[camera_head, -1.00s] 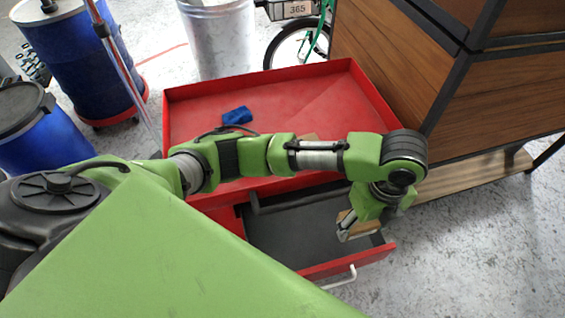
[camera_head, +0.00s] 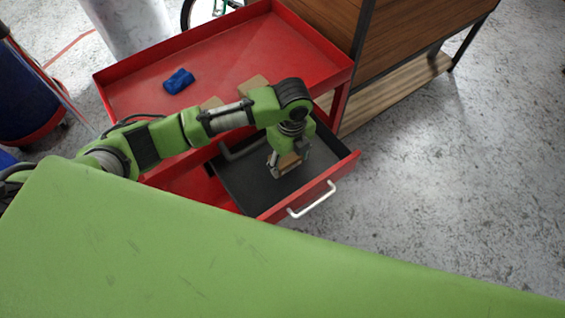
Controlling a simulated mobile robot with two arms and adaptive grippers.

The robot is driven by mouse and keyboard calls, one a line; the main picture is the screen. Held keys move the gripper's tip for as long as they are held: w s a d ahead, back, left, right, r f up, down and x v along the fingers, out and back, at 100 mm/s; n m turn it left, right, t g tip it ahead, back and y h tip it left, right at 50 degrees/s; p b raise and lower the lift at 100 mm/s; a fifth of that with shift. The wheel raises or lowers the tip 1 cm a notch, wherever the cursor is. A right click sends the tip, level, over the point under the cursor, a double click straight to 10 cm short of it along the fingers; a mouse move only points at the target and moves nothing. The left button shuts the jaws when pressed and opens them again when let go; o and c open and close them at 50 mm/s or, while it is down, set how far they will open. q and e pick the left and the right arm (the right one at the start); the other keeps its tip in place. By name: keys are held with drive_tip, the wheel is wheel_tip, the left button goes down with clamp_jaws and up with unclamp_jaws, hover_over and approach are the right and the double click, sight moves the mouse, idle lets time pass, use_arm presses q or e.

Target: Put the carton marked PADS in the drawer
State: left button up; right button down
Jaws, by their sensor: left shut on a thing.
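The red drawer (camera_head: 330,180) with a dark inside and a white handle (camera_head: 311,200) is pulled open below the red cart top. My left gripper (camera_head: 288,168) points down over the drawer's inside. It is shut on a small brown carton (camera_head: 289,162), which is partly hidden by the fingers. No PADS marking is readable on it, and I cannot tell whether it touches the drawer floor. My right gripper is not in view.
On the red cart top (camera_head: 150,93) lie a blue item (camera_head: 179,81) and brown cartons (camera_head: 253,88), partly behind my left arm. A wooden cabinet (camera_head: 415,35) stands behind at right. The concrete floor at right is clear.

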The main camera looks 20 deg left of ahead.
sight(285, 160)
use_arm(q)
drive_tip(key=shift+w+a+f, duration=0.3)
drive_tip(key=shift+a+f, duration=0.1)
drive_tip(key=shift+f, duration=0.2)
drive_tip(key=shift+w+a+f, duration=0.25)
drive_tip(key=shift+a+f, duration=0.15)
drive_tip(key=shift+f, duration=0.15)
drive_tip(key=shift+w+a+f, duration=0.1)
drive_tip(key=shift+a+f, duration=0.05)
drive_tip(key=shift+f, duration=0.8)
drive_tip(key=shift+w+a+f, duration=0.1)
drive_tip(key=shift+a+f, duration=0.05)
drive_tip(key=shift+f, duration=0.8)
drive_tip(key=shift+f, duration=0.1)
drive_tip(key=o, duration=1.2)
wheel_tip(285, 160, up, 12)
drive_tip(key=shift+r, duration=0.15)
